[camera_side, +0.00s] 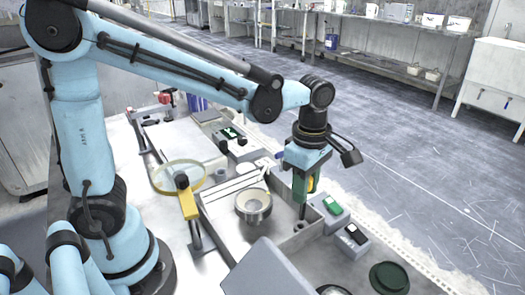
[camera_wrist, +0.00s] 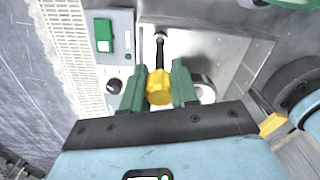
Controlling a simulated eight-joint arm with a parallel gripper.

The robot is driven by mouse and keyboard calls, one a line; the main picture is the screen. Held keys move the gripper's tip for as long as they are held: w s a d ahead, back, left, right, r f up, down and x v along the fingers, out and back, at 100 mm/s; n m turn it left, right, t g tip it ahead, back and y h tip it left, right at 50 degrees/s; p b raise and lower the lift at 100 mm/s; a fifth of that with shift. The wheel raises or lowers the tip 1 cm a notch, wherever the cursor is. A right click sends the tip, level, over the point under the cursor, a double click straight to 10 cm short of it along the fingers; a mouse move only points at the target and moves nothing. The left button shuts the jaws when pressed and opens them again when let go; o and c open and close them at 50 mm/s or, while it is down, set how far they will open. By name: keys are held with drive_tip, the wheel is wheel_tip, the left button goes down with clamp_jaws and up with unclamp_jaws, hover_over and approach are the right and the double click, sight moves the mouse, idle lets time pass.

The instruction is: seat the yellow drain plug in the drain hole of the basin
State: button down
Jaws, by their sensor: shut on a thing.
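My gripper (camera_side: 306,186) points down over the right part of the grey metal basin (camera_side: 222,209). In the wrist view its green fingers (camera_wrist: 159,86) are shut on the yellow drain plug (camera_wrist: 159,90). The plug also shows as a yellow patch between the fingers in the side view (camera_side: 311,184). A thin dark stem (camera_wrist: 159,52) runs from the plug to a dark round spot over the basin floor (camera_wrist: 205,45). I cannot tell whether that spot is the drain hole or the stem's end, nor whether the plug is seated.
A round metal cup (camera_side: 253,206) stands in the basin, left of my gripper. A green-button box (camera_side: 331,207) and a black-knob box (camera_side: 351,238) stand close beyond the basin's right wall. A grey panel (camera_side: 268,272) stands in front.

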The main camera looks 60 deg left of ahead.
drive_tip(key=shift+f, duration=0.4)
drive_tip(key=shift+f, duration=1.35)
idle(1.0)
drive_tip(key=c, duration=0.8)
unclamp_jaws()
wheel_tip(320, 180, up, 12)
drive_tip(key=shift+r, duration=0.1)
